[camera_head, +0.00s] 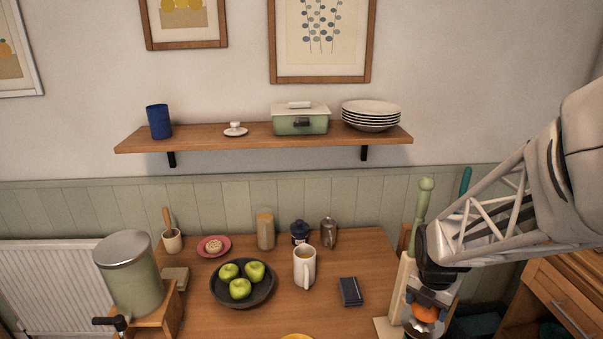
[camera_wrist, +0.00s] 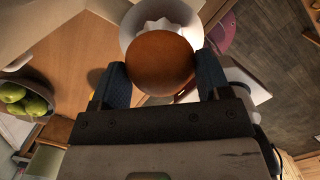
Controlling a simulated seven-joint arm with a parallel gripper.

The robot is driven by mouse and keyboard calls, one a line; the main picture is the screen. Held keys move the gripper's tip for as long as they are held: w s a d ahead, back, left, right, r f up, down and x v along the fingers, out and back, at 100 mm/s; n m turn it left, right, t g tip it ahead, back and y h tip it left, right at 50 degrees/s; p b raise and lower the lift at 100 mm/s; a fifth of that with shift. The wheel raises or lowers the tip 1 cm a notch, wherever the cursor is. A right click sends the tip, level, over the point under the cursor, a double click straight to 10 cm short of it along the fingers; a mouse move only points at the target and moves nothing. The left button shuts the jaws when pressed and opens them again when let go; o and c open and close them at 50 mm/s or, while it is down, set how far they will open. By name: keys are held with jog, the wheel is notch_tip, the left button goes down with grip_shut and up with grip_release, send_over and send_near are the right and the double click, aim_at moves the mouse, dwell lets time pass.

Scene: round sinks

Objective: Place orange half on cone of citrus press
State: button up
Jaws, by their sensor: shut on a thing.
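My gripper (camera_head: 428,300) is at the lower right in the head view, pointing down and shut on the orange half (camera_head: 426,314). In the wrist view the orange half (camera_wrist: 160,64) sits between the two dark blue fingers, its rounded peel side facing the camera. Just beyond it is the citrus press's pale round bowl (camera_wrist: 136,24) with a ridged white cone (camera_wrist: 160,25), partly hidden by the orange half. In the head view the press appears as a cream stand (camera_head: 399,289) with a green lever (camera_head: 424,198) raised. I cannot tell whether the orange half touches the cone.
The wooden table (camera_head: 205,315) carries a dark bowl of green apples (camera_head: 240,290), a white mug (camera_head: 304,268) and a dark box (camera_head: 351,292). A tall canister (camera_head: 130,275) stands at left. A shelf (camera_head: 255,136) hangs on the wall behind.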

aim_at(422, 322)
jog(key=shift+f, duration=0.1)
jog(key=shift+f, duration=1.65)
jog(key=shift+f, duration=0.15)
jog(key=o, duration=0.9)
jog(key=shift+o, duration=0.2)
jog(key=r, duration=0.8)
jog(key=s+a+r, duration=0.1)
jog(key=r, duration=0.3)
jog(key=shift+r, duration=0.1)
jog(key=shift+a+r, duration=0.1)
jog(key=shift+a, duration=0.1)
